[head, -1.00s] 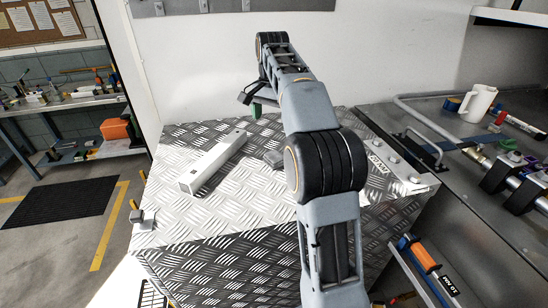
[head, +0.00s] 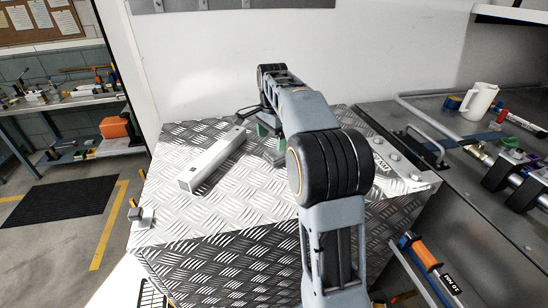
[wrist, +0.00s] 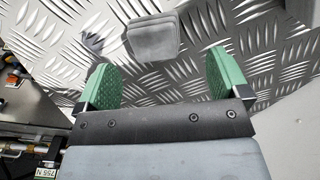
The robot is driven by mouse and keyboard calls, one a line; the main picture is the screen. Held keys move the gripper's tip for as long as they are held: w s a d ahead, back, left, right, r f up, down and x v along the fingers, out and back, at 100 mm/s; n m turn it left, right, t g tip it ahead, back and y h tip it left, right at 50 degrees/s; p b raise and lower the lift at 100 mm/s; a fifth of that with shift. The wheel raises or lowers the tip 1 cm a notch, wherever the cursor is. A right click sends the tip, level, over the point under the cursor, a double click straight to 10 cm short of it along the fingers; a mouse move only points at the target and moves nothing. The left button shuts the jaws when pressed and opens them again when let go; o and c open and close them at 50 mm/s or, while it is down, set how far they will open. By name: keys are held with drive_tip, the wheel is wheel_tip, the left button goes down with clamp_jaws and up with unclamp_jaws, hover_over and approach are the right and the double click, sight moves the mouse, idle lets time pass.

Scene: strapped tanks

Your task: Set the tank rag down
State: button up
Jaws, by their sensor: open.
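The tank rag is a small grey folded pad (wrist: 153,40) lying on the silvery tread-plate top. It also shows in the head view (head: 274,158), partly hidden by my arm. My gripper (wrist: 165,68) is open, with its two green fingers wide apart. The rag lies just beyond the fingertips, roughly centred between them, and nothing is held. In the head view my gripper (head: 264,130) is low over the plate, just behind the rag and partly hidden by my arm.
A long pale box-shaped bar (head: 212,160) lies on the tread-plate box (head: 240,215) left of the rag. A small metal latch (head: 138,218) sits at the left edge. A grey bench (head: 430,115) with a white mug (head: 480,101) and clamped pipes is at right. The front plate is clear.

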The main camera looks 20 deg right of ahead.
sight(274, 152)
drive_tip(key=shift+s+d+f+p, duration=0.15)
drive_tip(key=shift+f+p, duration=0.1)
drive_tip(key=shift+f, duration=1.15)
drive_tip(key=shift+s+a+f+p, duration=0.1)
drive_tip(key=shift+f+p, duration=0.1)
drive_tip(key=shift+f, duration=1.15)
drive_tip(key=c, duration=1.1)
drive_tip(key=shift+o, duration=0.2)
drive_tip(key=shift+r, duration=0.1)
